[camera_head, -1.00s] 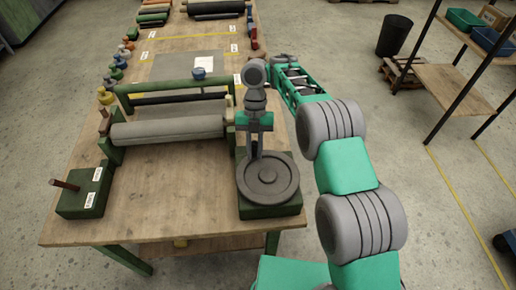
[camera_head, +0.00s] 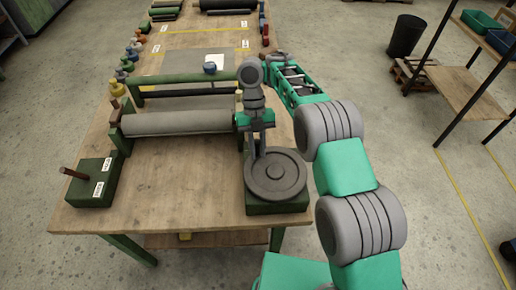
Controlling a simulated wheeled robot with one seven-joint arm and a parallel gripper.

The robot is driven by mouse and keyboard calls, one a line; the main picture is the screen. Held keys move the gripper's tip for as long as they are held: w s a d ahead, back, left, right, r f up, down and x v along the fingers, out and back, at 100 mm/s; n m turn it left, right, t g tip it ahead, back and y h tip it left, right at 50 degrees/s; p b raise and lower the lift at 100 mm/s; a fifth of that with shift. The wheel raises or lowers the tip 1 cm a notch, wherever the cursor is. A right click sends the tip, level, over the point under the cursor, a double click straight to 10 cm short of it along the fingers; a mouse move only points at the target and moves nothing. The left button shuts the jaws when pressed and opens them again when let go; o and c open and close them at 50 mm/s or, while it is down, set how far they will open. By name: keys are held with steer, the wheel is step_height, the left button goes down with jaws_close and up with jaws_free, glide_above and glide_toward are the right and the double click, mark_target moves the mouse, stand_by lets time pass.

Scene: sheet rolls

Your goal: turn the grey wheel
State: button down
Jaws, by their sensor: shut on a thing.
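The grey wheel (camera_head: 275,178) lies flat on top of a dark green block (camera_head: 278,207) at the near right corner of the wooden table (camera_head: 190,210). It is a round disc with a raised rim and a hub in the middle. My gripper (camera_head: 260,149) points down at the far left part of the wheel, with its fingers at the rim. The fingers are shut on the wheel. The exact contact is small and partly hidden by my gripper.
A grey roller (camera_head: 178,122) in a green frame lies left of my gripper. A green block with a brown handle (camera_head: 92,185) stands at the table's left corner. Small coloured pieces line the table's left edge. A shelf (camera_head: 470,85) stands at the right.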

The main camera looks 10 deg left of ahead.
steer(key=shift+s+f+n, duration=0.15)
steer(key=shift+s+n, duration=0.25)
steer(key=shift+n, duration=0.1)
stand_by(1.3)
steer(key=c, duration=1.3)
jaws_free()
steer(key=shift+a, duration=0.1)
steer(key=shift+c, duration=0.2)
steer(key=shift+r, duration=0.2)
